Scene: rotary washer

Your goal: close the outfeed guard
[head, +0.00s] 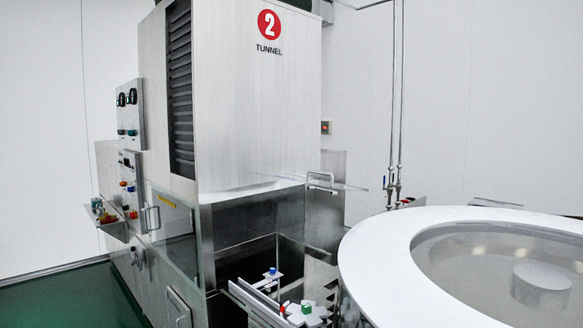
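A clear panel (345,186) sticks out roughly level from the front of the tunnel housing, over the opening below it. A pale bar handle (321,181) is fixed on it. This looks like the outfeed guard, standing raised and open; no label on it can be read. The steel opening (255,225) under it is uncovered. Neither of my grippers is in view.
The tall tunnel housing (260,110) stands at centre. A large round white-rimmed table (375,250) fills the right. Rails with small coloured parts (300,312) lie low in front. Control panels (130,110) are on the left side. Green floor (60,300) is clear at lower left.

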